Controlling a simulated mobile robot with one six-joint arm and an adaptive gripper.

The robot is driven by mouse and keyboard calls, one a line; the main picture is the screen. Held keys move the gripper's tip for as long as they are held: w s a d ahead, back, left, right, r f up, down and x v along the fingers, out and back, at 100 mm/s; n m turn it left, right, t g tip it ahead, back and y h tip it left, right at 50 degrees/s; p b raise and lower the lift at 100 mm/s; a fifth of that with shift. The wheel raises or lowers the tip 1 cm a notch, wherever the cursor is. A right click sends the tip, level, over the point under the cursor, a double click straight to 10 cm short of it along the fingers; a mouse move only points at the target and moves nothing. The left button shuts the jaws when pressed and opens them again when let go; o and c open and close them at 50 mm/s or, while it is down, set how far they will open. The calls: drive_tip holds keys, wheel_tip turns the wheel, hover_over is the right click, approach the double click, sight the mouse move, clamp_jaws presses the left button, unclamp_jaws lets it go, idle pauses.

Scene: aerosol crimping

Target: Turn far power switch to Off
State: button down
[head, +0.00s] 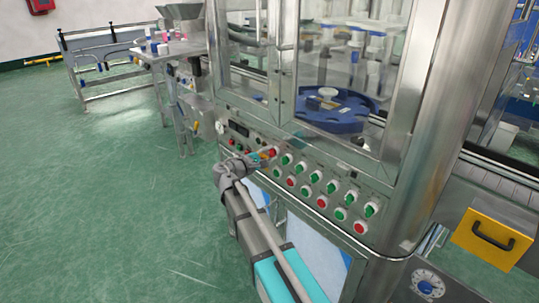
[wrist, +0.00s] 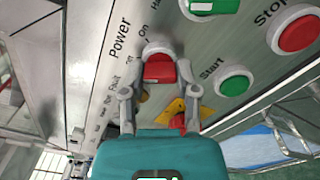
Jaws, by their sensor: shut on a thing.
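The red power switch (wrist: 160,69) sits on a pale round base beside the printed words "Power" and "On" in the wrist view. My gripper (wrist: 160,86) has one finger on each side of the red knob and is shut on it. Which position the knob points to is hard to tell. In the head view my gripper (head: 262,155) is at the far left part of the control panel (head: 345,183), and it partly hides the switch there.
Green and red buttons and switches line the panel to the right, with a green button (wrist: 234,81) and a red button (wrist: 297,32) close by. A yellow plate (wrist: 173,112) lies just below the knob. Green floor at left is open.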

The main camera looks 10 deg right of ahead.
drive_tip(key=shift+c, duration=1.8)
unclamp_jaws()
drive_tip(key=v, duration=1.2)
